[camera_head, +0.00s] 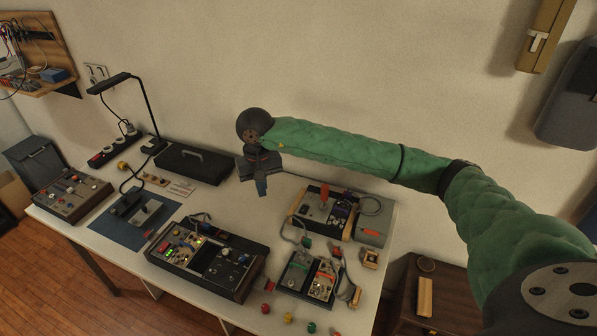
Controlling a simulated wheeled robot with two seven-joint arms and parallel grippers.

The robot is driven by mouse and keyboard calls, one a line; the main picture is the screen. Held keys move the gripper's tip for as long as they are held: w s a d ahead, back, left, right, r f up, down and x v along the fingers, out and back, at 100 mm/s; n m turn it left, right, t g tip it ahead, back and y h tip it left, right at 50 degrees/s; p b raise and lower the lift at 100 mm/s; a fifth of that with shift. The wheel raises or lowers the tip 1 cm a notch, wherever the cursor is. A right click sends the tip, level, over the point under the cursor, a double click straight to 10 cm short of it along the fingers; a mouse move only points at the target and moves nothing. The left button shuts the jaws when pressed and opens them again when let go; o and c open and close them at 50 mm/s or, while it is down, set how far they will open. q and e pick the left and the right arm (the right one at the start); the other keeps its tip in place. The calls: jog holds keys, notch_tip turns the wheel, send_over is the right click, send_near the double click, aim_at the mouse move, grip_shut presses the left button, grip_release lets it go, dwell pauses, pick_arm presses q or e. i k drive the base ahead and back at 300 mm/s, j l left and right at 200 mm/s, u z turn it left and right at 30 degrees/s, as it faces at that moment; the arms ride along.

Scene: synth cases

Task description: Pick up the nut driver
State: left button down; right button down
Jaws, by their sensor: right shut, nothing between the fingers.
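I cannot clearly pick out the nut driver among the small items on the white table (207,205). My right gripper (262,188) hangs from the green padded arm, pointing down above the back middle of the table. It is shut and empty. My left gripper is not in view.
A large control panel (207,259) sits at the table's middle front. A box with a red upright part (324,195) stands at the back right, with smaller devices (310,276) in front. A black case (194,163), a desk lamp (146,105) and another panel (71,194) are left.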

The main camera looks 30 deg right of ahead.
aim_at(326, 188)
jog(key=z, duration=1.5)
